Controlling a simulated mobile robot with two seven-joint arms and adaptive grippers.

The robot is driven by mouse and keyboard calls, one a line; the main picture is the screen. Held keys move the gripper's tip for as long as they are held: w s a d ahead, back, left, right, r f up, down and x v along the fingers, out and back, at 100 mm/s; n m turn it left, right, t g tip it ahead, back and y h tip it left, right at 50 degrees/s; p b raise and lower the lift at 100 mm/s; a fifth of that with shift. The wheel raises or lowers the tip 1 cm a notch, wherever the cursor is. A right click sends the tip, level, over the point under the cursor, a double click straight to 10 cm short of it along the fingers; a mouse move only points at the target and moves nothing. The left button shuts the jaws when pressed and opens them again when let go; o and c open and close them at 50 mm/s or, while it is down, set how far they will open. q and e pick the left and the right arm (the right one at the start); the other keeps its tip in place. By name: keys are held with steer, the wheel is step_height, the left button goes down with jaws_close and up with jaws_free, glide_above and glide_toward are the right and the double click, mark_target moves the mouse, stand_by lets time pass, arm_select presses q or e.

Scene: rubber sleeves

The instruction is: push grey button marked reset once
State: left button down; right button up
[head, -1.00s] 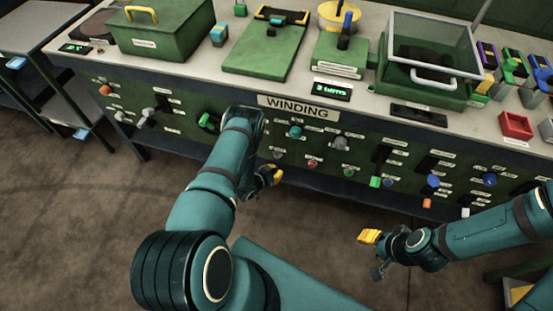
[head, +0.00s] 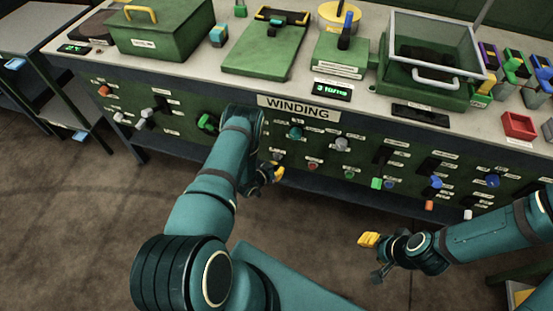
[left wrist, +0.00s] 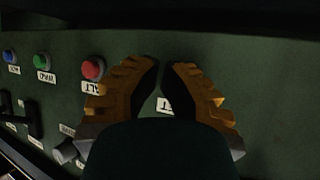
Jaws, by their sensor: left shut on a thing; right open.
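A grey button (head: 277,155), which seems to be the reset one, is on the green front panel below the WINDING sign in the head view. My left gripper (head: 277,173) is just in front of and below it there. In the left wrist view the yellow fingers (left wrist: 163,72) are drawn close together, with a narrow dark gap. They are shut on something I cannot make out. A label ending in T (left wrist: 164,106) shows partly between them; the button is not distinguishable there. My right gripper (head: 369,239) is open and empty, away from the panel.
A red button (left wrist: 92,68), a green button (left wrist: 41,60) and a blue button (left wrist: 9,56) line up beside my left fingers. Floor in front is clear.

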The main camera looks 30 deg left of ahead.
arm_select(q)
steer(key=shift+w, duration=0.1)
stand_by(0.7)
steer(key=shift+w+a, duration=0.15)
steer(key=shift+w, duration=0.15)
steer(key=shift+w, duration=0.35)
stand_by(0.6)
stand_by(0.4)
steer(key=shift+s, duration=0.75)
steer(key=shift+s+p, duration=0.1)
steer(key=shift+p, duration=0.2)
steer(key=shift+s+d+p, duration=0.25)
steer(key=shift+s+p, duration=0.05)
steer(key=shift+s, duration=0.5)
steer(key=shift+s+d+p, duration=0.25)
steer(key=shift+s+p, duration=0.05)
steer(key=shift+s, duration=0.45)
steer(key=shift+s+d+p, duration=0.25)
steer(key=shift+s+p, duration=0.05)
steer(key=shift+s, duration=0.5)
